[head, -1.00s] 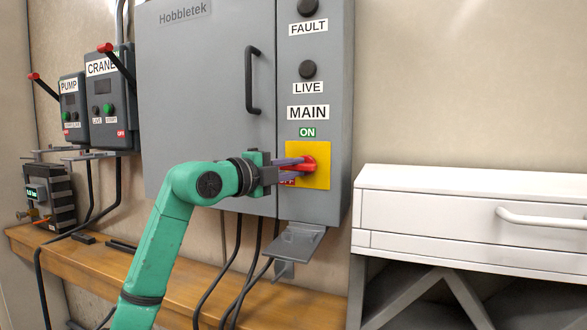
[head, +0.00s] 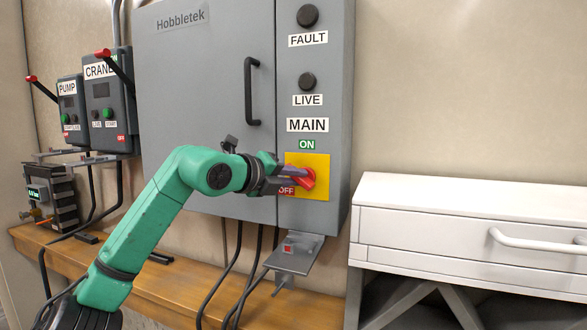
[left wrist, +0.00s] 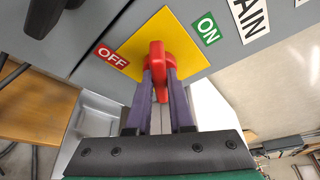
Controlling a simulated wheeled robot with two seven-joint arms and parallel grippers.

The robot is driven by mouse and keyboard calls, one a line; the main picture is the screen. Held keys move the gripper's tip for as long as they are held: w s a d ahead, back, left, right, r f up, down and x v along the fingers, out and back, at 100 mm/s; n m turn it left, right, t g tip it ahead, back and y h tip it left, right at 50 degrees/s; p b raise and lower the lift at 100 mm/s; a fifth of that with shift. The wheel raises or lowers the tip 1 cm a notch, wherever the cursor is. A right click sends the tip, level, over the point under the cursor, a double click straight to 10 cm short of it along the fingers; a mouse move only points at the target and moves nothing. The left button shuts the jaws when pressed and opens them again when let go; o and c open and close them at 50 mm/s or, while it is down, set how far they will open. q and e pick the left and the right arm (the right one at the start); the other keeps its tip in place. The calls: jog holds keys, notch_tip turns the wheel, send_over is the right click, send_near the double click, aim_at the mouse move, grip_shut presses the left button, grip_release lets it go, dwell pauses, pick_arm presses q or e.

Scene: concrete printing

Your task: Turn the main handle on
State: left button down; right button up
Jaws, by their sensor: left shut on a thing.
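The main handle (head: 308,178) is a red rotary handle on a yellow plate (head: 320,162) of the grey cabinet. A green ON label (head: 307,145) is above the plate and a red OFF label (head: 287,190) is at its lower left. My left gripper (head: 292,178) reaches in from the left and is shut on the handle. In the left wrist view, the two purple fingers (left wrist: 164,95) lie on either side of the red handle (left wrist: 157,58), which points between the OFF and ON labels. The fingers partly hide the handle in the head view. My right gripper is out of view.
The cabinet (head: 205,110) has a black door handle (head: 250,90) left of the MAIN label. A small metal shelf (head: 295,255) juts out below the plate. A white drawer unit (head: 460,215) stands at right. Pump and crane boxes (head: 104,105) hang at left above a wooden bench (head: 170,285).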

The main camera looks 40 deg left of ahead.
pick_arm(q)
jog(key=shift+w+d+r+m+g+y+p, duration=0.15)
jog(key=shift+m+g+y+p, duration=0.45)
jog(key=shift+m+p, duration=0.85)
jog(key=shift+d+f+m+g+y+p, duration=0.1)
jog(key=shift+d+m+g+y+p, duration=0.25)
jog(key=shift+m+y+p, duration=1)
jog(key=shift+w+d+r+m+g+y+p, duration=0.15)
jog(key=shift+m+g+p, duration=0.55)
jog(key=shift+p, duration=1.35)
jog(key=shift+s+f+m+t, duration=0.1)
jog(key=shift+f+m+t, duration=0.15)
jog(key=shift+m, duration=0.15)
jog(key=c, duration=0.8)
grip_release()
jog(key=shift+r, duration=0.2)
jog(key=shift+s, duration=0.1)
